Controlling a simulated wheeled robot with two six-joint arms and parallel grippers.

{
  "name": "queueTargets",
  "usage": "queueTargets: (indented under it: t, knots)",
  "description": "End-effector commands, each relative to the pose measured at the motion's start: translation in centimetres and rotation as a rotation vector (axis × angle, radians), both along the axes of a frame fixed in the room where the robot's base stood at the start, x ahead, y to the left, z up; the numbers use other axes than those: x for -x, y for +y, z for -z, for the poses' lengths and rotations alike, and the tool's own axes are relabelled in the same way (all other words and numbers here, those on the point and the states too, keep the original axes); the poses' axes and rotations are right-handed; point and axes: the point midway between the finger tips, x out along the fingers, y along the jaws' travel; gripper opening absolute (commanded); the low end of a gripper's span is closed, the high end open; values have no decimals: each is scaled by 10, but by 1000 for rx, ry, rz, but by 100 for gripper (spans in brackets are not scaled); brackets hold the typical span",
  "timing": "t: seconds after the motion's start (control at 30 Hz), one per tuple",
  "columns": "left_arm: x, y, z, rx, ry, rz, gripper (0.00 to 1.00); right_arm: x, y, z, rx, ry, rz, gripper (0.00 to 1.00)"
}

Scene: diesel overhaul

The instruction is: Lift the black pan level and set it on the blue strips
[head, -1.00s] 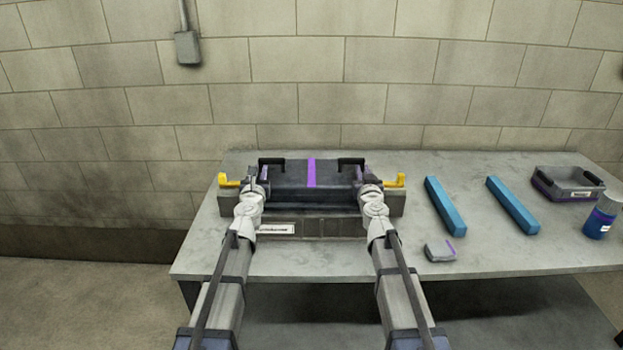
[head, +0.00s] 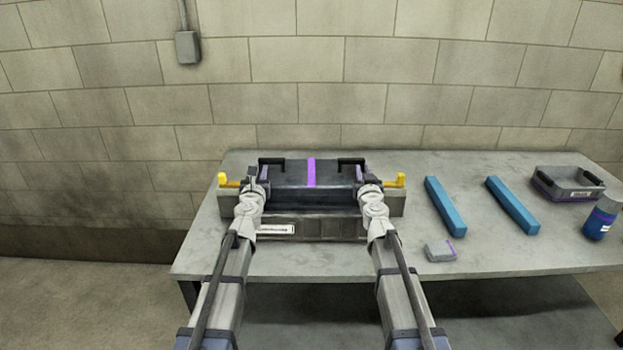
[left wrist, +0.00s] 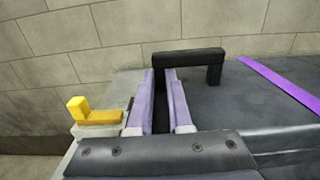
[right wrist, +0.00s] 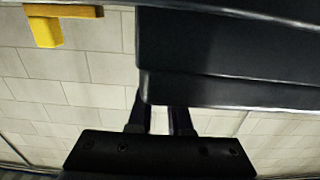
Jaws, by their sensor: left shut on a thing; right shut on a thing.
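The black pan (head: 285,175), with a purple stripe across its middle, is at the grey block (head: 396,205) on the table. It looks about level; I cannot tell whether a gap lies under it. My left gripper (head: 256,186) is shut on the pan's left end, and its lavender fingers (left wrist: 168,105) stand by the black handle (left wrist: 190,55). My right gripper (head: 370,188) is shut on the pan's right end; the pan (right wrist: 225,60) partly hides its fingertips in the right wrist view. Two blue strips (head: 445,205) (head: 512,205) lie bare and roughly parallel to the right.
Yellow hooks (head: 227,181) (head: 400,180) stand at both block ends. A small grey block (head: 438,251) lies before the strips. A grey tray (head: 567,185) and a blue bottle (head: 600,220) are at the far right. The wall (head: 400,70) rises behind the table (head: 330,260).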

Motion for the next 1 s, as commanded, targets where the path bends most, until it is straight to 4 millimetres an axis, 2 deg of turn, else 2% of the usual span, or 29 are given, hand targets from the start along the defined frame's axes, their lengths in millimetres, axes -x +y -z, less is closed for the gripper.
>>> queueTargets:
  t: [0.37,0.8,1.0]
  knots:
    - [0,1,-10,0,0,-1,0,0,-1,-10,0,0,2,0]
    - [0,1,-44,0,0,-2,0,0,-1,-44,0,0,2,0]
    - [0,1,-51,0,0,-2,0,0,-1,-51,0,0,2,0]
